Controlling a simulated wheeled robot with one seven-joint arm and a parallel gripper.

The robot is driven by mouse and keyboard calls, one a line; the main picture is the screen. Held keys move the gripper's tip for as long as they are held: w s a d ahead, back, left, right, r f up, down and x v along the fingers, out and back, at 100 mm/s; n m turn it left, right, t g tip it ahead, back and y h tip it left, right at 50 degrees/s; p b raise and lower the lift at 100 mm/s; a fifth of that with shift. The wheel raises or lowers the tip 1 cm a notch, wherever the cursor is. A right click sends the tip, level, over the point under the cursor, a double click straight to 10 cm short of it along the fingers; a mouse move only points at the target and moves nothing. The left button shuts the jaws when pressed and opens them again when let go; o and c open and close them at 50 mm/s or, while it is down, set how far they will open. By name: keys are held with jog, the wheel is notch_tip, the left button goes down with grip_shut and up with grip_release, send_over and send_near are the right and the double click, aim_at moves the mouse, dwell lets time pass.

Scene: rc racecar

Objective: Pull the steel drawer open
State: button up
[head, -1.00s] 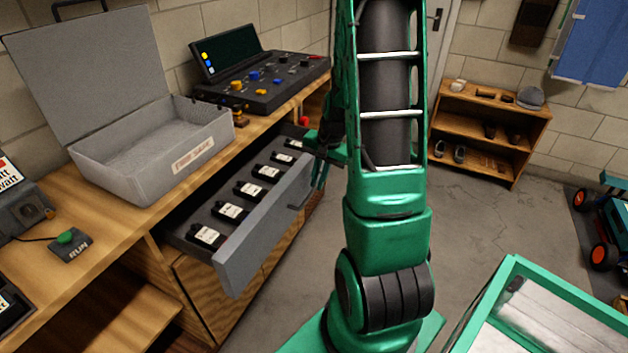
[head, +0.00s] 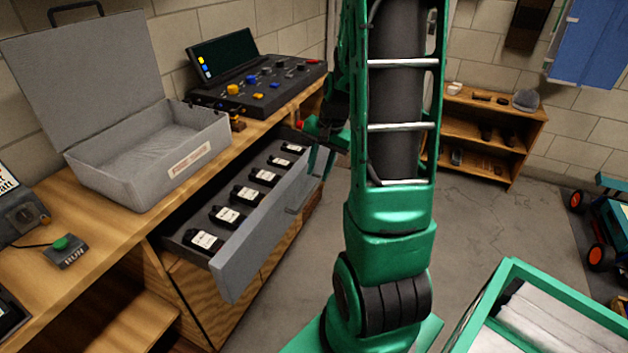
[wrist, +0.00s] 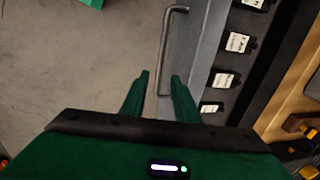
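The steel drawer (head: 262,250) under the wooden bench stands pulled out, with a row of black, white-labelled packs inside. Its grey bar handle (head: 294,209) is on the front face, partly hidden in the head view. My gripper (head: 319,164) is by the far end of the drawer front, partly behind my own arm. In the wrist view my gripper (wrist: 160,76) is open, with a gap between its two green fingers. The handle (wrist: 164,50) runs lengthwise from beyond the fingertips into that gap. I cannot tell whether the fingers touch it.
A grey open-lidded case (head: 150,165), a control console (head: 262,85) and a green-button box (head: 65,250) stand on the bench. A low wooden shelf (head: 490,140) is at the back.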

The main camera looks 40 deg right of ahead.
jog(key=shift+s+d+r, duration=0.1)
jog(key=shift+s+r, duration=0.15)
jog(key=shift+r, duration=0.95)
jog(key=shift+s+d+r, duration=0.1)
jog(key=shift+s+r, duration=0.1)
jog(key=shift+r, duration=1)
jog(key=s+a+r+n+g, duration=0.1)
jog(key=s+a+r+n, duration=0.2)
jog(key=s+a, duration=0.3)
jog(key=s+a+r+n+g, duration=0.1)
jog(key=s+a+r+n, duration=0.2)
jog(key=s+a, duration=0.4)
jog(key=s+n, duration=0.1)
jog(key=s, duration=0.5)
jog(key=shift+n+h, duration=0.3)
jog(key=shift+s+a, duration=0.1)
